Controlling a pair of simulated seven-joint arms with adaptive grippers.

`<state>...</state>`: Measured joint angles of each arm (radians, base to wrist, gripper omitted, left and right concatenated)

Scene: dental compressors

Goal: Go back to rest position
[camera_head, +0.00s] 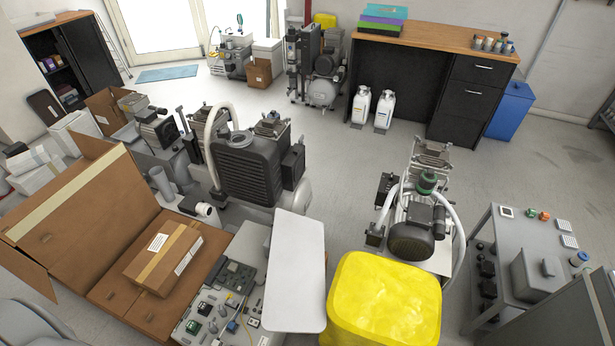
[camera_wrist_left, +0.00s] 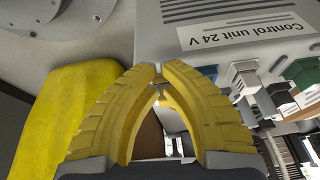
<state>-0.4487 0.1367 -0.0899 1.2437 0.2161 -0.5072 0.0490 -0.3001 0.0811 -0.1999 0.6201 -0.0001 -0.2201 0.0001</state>
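My left gripper (camera_wrist_left: 158,76) shows in the left wrist view, with two ribbed yellow fingers that curve in until their tips nearly meet. I see nothing clearly held between them. Behind the fingers is a grey box labelled "Control unit 24 V" (camera_wrist_left: 240,30), with green, white and blue connectors to its right. Whether the fingertips touch anything there I cannot tell. Neither gripper shows in the head view, and my right gripper is in no view.
A bin with a yellow bag (camera_head: 385,300) stands front centre, beside a white panel (camera_head: 295,270). A board with connectors (camera_head: 222,310) and a cardboard box (camera_head: 163,257) are at front left. Compressors (camera_head: 250,165) (camera_head: 412,235) stand behind. A grey cart (camera_head: 500,225) is at right. Open floor lies mid-room.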

